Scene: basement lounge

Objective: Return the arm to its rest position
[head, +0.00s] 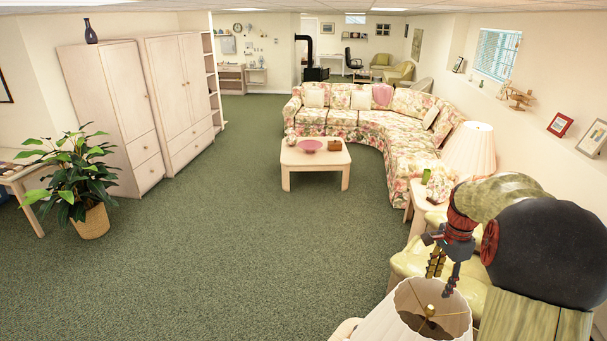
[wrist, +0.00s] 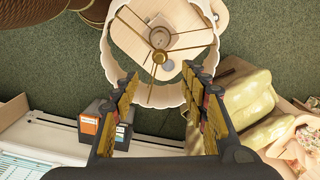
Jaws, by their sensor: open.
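My gripper (head: 443,280) is at the lower right of the head view, pointing down, with my arm reaching in from the right. In the wrist view my gripper (wrist: 161,75) has its two fingers spread apart with nothing between them. Below it is the open top of a white lampshade (head: 455,322), with thin spokes and a central knob. The lampshade rim (wrist: 108,62) also shows between and around the fingertips in the wrist view. I cannot tell the exact gap between the fingertips and the shade.
A pale yellow armchair (head: 408,262) stands beside the lamp, partly hidden by my arm. A second lamp (head: 470,149) stands behind. A dark box (wrist: 93,122) lies left of the fingers in the wrist view. Open green carpet (head: 230,240) fills the middle, before the coffee table (head: 300,161).

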